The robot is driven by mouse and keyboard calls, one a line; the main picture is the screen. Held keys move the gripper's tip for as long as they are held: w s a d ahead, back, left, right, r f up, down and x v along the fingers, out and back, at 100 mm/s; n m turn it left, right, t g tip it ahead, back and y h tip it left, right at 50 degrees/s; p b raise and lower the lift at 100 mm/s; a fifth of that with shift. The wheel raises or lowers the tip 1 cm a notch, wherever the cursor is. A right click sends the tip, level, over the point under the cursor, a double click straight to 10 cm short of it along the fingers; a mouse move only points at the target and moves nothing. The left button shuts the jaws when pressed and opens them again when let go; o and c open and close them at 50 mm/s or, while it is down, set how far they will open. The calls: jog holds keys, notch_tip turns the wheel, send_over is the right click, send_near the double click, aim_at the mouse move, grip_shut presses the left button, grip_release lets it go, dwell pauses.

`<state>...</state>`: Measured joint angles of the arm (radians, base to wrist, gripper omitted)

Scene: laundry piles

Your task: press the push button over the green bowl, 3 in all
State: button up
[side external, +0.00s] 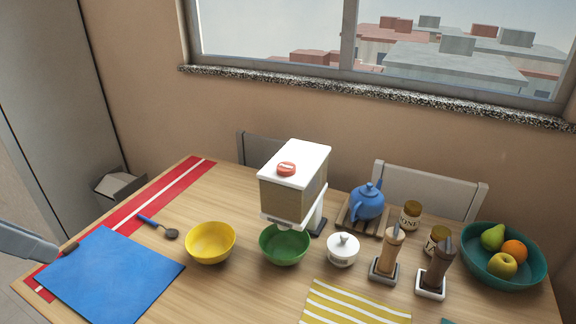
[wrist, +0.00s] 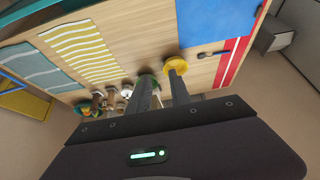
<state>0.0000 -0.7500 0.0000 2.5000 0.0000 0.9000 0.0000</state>
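A red push button (side external: 286,169) sits on top of a dispenser (side external: 293,185) with a white lid and a tan body. The green bowl (side external: 285,246) stands on the table below the dispenser's spout end and looks empty. My gripper shows only partly at the left edge of the side view, above the blue mat, far from the button. In the wrist view my gripper (wrist: 161,84) has its two fingers apart with nothing between them. There the green bowl is mostly hidden behind a finger, and I cannot make out the button.
A yellow bowl (side external: 210,243) stands left of the green bowl, a white lidded pot (side external: 343,249) right of it. A blue teapot (side external: 367,202), jars, two mills and a fruit bowl (side external: 502,279) fill the right. A spoon (side external: 158,227) and blue mat (side external: 110,276) lie left.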

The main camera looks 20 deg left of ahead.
grip_shut()
dwell(1.4)
